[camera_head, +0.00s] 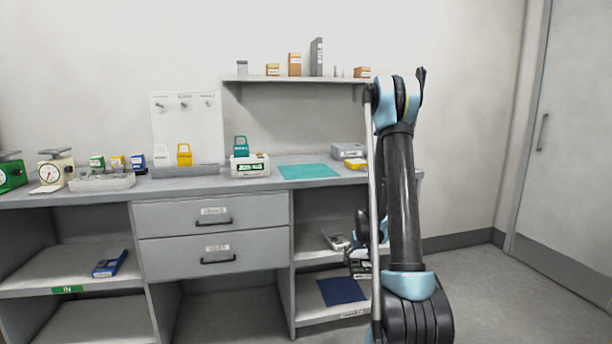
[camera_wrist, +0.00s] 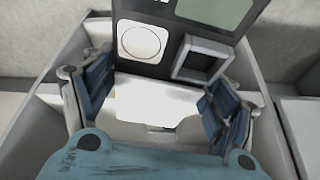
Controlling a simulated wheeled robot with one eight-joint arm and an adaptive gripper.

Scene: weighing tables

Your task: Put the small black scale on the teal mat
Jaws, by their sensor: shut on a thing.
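The teal mat (camera_head: 308,171) lies flat on the right part of the grey worktop, and its top is bare. My gripper (camera_head: 358,262) is low in front of the right-hand shelves, below worktop height and apart from the mat. In the wrist view, my gripper (camera_wrist: 158,105) has its blue finger pads at both sides of a thing with a bright pale plate, which I take to be the small black scale (camera_wrist: 155,98). Its dark part adjoins the plate at the far side. My arm and fingers hide much of it in the head view.
A grey device (camera_head: 335,241) lies on the shelf and a navy mat (camera_head: 341,290) lies below. A wall shelf (camera_head: 295,79) overhangs the worktop.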

